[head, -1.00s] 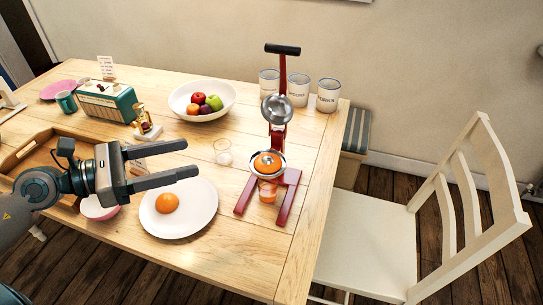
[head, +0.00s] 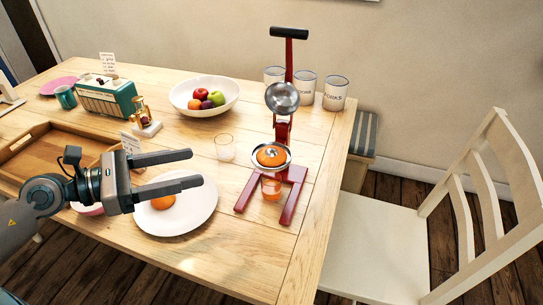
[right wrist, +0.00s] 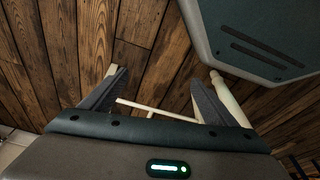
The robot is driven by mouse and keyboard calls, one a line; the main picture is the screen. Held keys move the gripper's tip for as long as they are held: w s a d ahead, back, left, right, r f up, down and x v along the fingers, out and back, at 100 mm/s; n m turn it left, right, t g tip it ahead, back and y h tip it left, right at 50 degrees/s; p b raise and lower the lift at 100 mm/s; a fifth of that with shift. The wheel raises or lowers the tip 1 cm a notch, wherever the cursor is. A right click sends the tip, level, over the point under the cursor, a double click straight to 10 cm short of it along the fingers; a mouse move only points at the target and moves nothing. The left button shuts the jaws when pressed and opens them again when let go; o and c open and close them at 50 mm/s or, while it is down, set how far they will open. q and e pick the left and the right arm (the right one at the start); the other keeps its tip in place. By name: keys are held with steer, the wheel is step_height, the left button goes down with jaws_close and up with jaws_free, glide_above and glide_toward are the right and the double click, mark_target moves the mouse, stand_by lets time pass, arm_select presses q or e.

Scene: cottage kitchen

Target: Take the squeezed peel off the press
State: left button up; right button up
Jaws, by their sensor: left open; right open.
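A red citrus press (head: 283,132) stands on the table with its lever and metal dome raised. The orange peel (head: 271,156) sits in the press cup (head: 285,167). A glass with orange juice (head: 271,188) stands under the cup. My left gripper (head: 197,169) is open and empty, its fingers pointing right toward the press, above a white plate and clear of the peel. The gripper partly hides an orange piece (head: 163,201) on that plate. My right gripper (right wrist: 150,90) is open and empty in the right wrist view, over the floor.
The white plate (head: 200,218) lies at the table's near side. An empty glass (head: 225,148) stands left of the press. A fruit bowl (head: 185,97) and several canisters (head: 335,93) are behind. A wooden tray (head: 45,167) is at left. A white chair (head: 375,240) stands at right.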

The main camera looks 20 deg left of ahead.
arm_select(q)
steer(key=shift+d, duration=0.1)
steer(key=p, duration=0.4)
glide_toward(263, 152)
steer(key=x, duration=0.3)
steer(key=shift+w+d+f, duration=0.15)
steer(key=shift+w+d, duration=0.15)
steer(key=shift+d, duration=0.25)
arm_select(e)
step_height(263, 152, down, 8)
steer(key=s, duration=0.1)
steer(key=shift+s+t, duration=0.3)
steer(key=shift+s, duration=0.05)
arm_select(q)
steer(key=shift+w+p, duration=0.1)
steer(key=shift+p, duration=0.2)
arm_select(e)
steer(key=shift+d, duration=0.1)
